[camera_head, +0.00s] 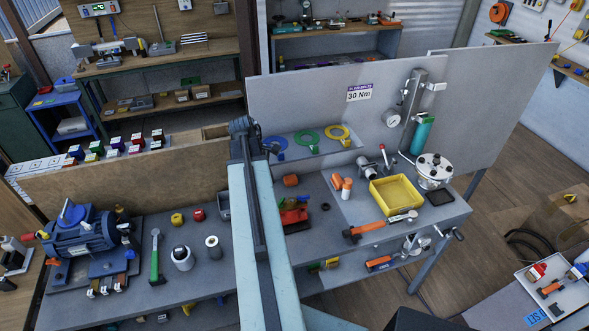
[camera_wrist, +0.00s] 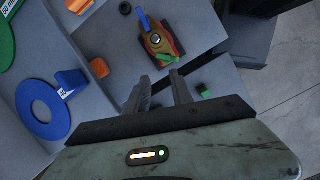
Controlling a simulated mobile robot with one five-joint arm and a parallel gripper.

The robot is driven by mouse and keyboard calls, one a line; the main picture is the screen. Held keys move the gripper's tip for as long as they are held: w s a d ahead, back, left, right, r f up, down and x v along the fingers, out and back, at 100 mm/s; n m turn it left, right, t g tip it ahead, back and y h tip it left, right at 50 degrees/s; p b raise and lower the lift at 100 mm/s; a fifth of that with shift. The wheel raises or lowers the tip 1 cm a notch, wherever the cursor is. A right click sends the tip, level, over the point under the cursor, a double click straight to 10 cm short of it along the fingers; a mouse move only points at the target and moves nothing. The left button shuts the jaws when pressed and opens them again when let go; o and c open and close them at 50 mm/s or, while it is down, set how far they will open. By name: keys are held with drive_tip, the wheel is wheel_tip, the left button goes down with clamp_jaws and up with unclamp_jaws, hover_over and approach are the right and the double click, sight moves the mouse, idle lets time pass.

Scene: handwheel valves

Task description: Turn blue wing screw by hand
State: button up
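In the wrist view, a small red and orange fixture (camera_wrist: 158,42) carries a narrow blue wing-like piece (camera_wrist: 144,19) at its upper end, which looks like the blue wing screw. A green wing-like piece (camera_wrist: 167,57) is on its lower side, with a round metal part between them. My gripper (camera_wrist: 160,78) is open and empty, its two dark fingers apart. In the picture its tips lie just below the fixture; I see no contact.
A blue ring (camera_wrist: 44,107) and orange blocks (camera_wrist: 98,68) lie left of the fingers in the wrist view. In the head view, a yellow tray (camera_head: 396,194) and an orange-handled tool (camera_head: 380,225) are to the right. A blue motor (camera_head: 84,238) stands on the left bench.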

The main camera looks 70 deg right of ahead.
approach(303, 196)
drive_tip(key=shift+n+g, duration=0.3)
drive_tip(key=shift+g, duration=0.1)
drive_tip(key=b+x, duration=0.7)
drive_tip(key=x, duration=0.1)
drive_tip(key=shift+w+d+f, duration=0.1)
drive_tip(key=shift+w+f, duration=0.1)
drive_tip(key=shift+w, duration=0.2)
drive_tip(key=shift+s+r, duration=0.1)
clamp_jaws()
